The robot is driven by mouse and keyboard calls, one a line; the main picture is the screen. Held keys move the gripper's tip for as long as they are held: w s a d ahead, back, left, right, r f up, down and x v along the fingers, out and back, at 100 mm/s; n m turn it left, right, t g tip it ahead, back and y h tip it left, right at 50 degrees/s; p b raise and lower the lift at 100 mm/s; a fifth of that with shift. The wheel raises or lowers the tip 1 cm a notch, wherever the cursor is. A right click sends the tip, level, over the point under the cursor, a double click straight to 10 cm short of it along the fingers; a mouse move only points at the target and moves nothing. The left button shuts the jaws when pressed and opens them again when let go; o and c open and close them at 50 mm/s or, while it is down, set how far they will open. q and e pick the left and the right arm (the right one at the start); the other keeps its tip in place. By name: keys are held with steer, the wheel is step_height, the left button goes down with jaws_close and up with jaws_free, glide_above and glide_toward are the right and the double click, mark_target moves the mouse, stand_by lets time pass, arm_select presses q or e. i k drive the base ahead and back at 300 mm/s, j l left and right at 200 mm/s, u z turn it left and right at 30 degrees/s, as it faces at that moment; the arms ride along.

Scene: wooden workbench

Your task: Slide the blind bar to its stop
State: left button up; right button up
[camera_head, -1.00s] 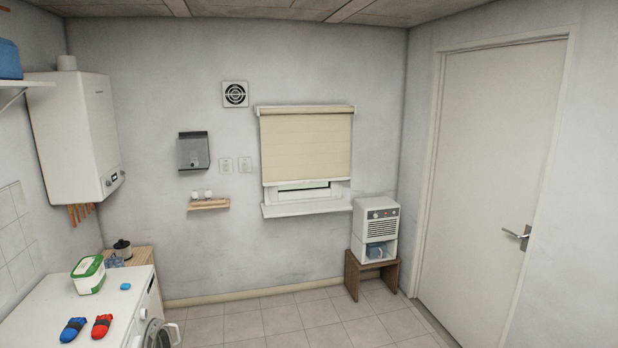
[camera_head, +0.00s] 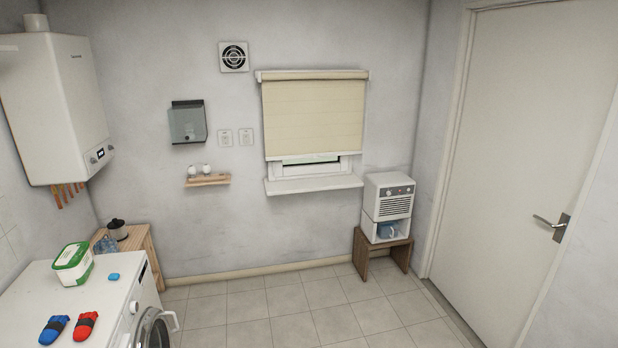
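The cream roller blind (camera_head: 313,118) hangs over a small window on the far wall. It is drawn most of the way down, and a strip of the window (camera_head: 308,164) shows below it. The blind bar (camera_head: 314,155) is the blind's bottom edge, level and above the white sill (camera_head: 313,185). Neither of my grippers is in view, and nothing touches the bar.
A white washing machine (camera_head: 75,290) stands at the lower left with a tub and red and blue items on top. A dehumidifier (camera_head: 388,205) sits on a wooden stool (camera_head: 376,249) right of the window. A closed door (camera_head: 520,150) is at right. The tiled floor (camera_head: 260,310) before the window is clear.

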mark_target(336, 145)
steer(key=i, duration=2.25)
